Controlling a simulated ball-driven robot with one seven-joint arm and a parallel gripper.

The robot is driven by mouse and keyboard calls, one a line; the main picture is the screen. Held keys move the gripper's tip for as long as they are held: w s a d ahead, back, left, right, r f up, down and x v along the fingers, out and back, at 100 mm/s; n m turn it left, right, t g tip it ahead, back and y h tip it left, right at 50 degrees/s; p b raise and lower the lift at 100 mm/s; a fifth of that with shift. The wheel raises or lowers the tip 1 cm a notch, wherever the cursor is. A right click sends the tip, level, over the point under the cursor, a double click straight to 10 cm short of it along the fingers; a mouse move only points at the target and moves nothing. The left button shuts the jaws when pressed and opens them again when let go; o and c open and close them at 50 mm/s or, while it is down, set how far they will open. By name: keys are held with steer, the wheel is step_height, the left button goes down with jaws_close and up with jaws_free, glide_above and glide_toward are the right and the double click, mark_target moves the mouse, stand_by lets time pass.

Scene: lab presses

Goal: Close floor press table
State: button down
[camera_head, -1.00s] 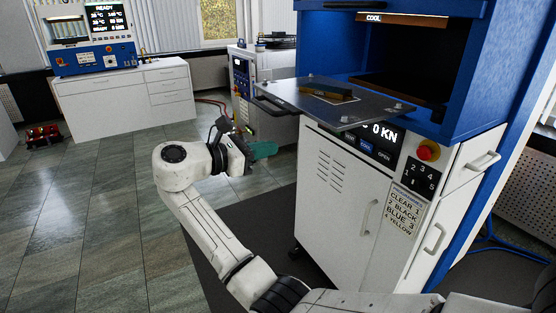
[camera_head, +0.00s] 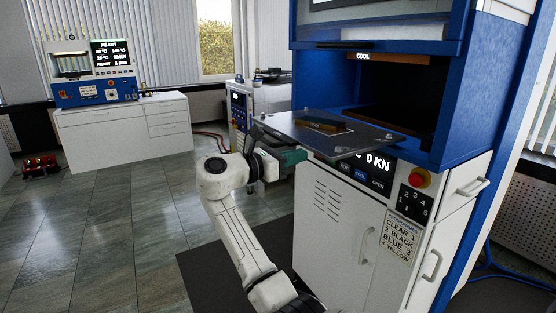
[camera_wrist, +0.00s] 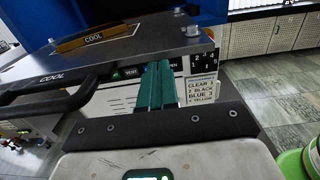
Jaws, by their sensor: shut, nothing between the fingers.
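The blue and white floor press (camera_head: 462,105) stands on the right with its chamber open. Its grey metal table (camera_head: 365,140) sticks out of the chamber toward the left and carries a tan handled piece (camera_head: 329,126). My gripper (camera_head: 295,157) has green fingers, shut and empty, just below the table's outer edge. In the wrist view the fingers (camera_wrist: 155,80) point toward the press, right of the handle. I cannot tell whether they touch the table.
Below the table are the press panel with a red button (camera_head: 420,178) and white cabinet doors (camera_head: 340,215). A white cabinet (camera_head: 125,135) with a smaller blue press (camera_head: 95,80) stands at the back left.

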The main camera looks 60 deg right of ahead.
mark_target(348, 140)
steer(key=shift+x, duration=1.05)
steer(key=shift+s+d+r+p, duration=0.1)
steer(key=shift+s+d+p, duration=0.2)
steer(key=shift+d+p, duration=0.2)
steer(key=p+x, duration=0.6)
steer(key=x, duration=0.8)
steer(key=shift+d+r, duration=0.1)
steer(key=b+x, duration=0.1)
steer(key=x, duration=1.7)
steer(key=shift+w+d, duration=0.1)
steer(key=shift+w, duration=0.05)
